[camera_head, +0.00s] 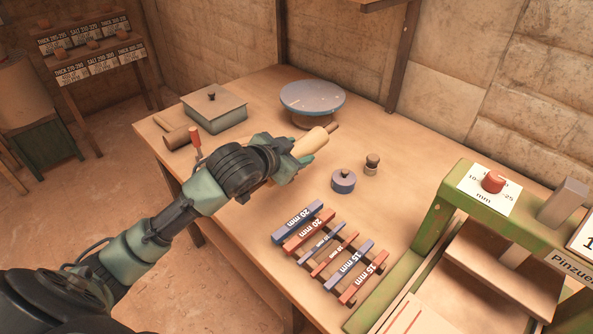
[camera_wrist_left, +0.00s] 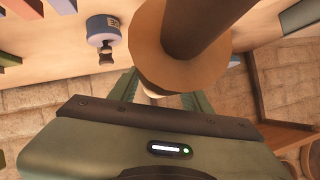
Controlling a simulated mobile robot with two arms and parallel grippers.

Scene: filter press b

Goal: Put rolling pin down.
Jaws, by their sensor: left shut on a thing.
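The rolling pin (camera_head: 311,142) is a pale wooden cylinder with a darker brown handle. My left gripper (camera_head: 296,158) is shut on it above the wooden table (camera_head: 238,228). In the left wrist view the round end and dark handle of the rolling pin (camera_wrist_left: 178,58) fill the top middle, between the fingers of my left gripper (camera_wrist_left: 155,92). I cannot tell whether the pin touches the table. My arm hides its other end. My right gripper is not in view.
A round blue-grey turntable (camera_head: 312,97) stands behind the pin. A lidded grey box (camera_head: 214,112) and a mallet (camera_head: 178,135) are at back left. A small blue weight (camera_head: 343,182), a small jar (camera_head: 371,165), labelled bars (camera_head: 330,252) and a green press (camera_head: 440,215) lie to the right and front.

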